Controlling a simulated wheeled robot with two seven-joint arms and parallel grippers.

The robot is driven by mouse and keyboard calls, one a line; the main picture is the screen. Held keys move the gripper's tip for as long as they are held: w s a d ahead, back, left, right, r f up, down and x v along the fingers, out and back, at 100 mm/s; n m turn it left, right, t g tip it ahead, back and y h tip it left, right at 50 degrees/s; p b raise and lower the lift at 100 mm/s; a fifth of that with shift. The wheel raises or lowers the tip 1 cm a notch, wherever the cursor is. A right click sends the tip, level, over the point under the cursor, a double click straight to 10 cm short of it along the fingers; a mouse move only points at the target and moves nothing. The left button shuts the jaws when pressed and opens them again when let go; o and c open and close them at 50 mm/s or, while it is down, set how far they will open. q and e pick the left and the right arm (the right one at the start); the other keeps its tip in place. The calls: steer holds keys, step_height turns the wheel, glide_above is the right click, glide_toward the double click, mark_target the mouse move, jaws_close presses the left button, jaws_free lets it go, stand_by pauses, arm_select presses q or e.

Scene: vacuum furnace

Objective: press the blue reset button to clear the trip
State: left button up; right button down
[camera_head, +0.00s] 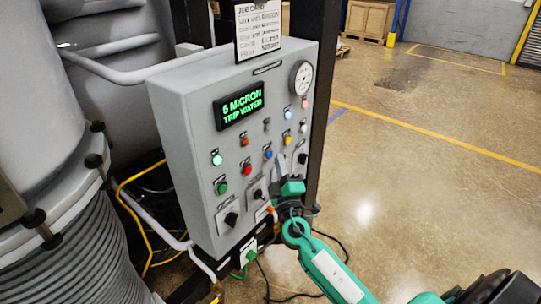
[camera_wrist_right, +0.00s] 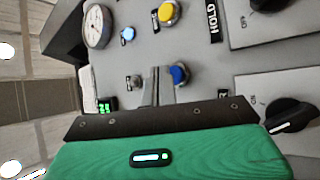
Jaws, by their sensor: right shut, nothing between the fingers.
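The blue button (camera_head: 268,154) is on the front of the grey control panel (camera_head: 180,120), near its middle. It also shows in the wrist view (camera_wrist_right: 180,74), just right of the fingertips. My right gripper (camera_head: 280,162) is at the panel front, a little right of and below the blue button in the head view. Its narrow fingers are shut and empty, pointing at the panel in the wrist view (camera_wrist_right: 157,80). I cannot tell whether they touch the panel. A display (camera_head: 240,106) shows green text, roughly "5 MICRON TRIP WATER". My left gripper is not in view.
A yellow button (camera_wrist_right: 168,12), a light blue one (camera_wrist_right: 127,35) and a dial gauge (camera_head: 300,78) are nearby. A red button (camera_head: 247,170) and a green one (camera_head: 222,187) sit left of the gripper. Black rotary knobs (camera_head: 231,219) line the lower panel. Open floor lies right.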

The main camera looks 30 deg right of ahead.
steer(key=shift+w+a+b, duration=0.2)
steer(key=shift+w+b, duration=0.2)
steer(key=shift+w+a, duration=0.1)
steer(key=shift+w, duration=0.2)
stand_by(0.8)
steer(key=shift+s+b, duration=0.15)
steer(key=shift+b, duration=0.2)
steer(key=shift+s+d, duration=0.3)
steer(key=shift+s, duration=0.3)
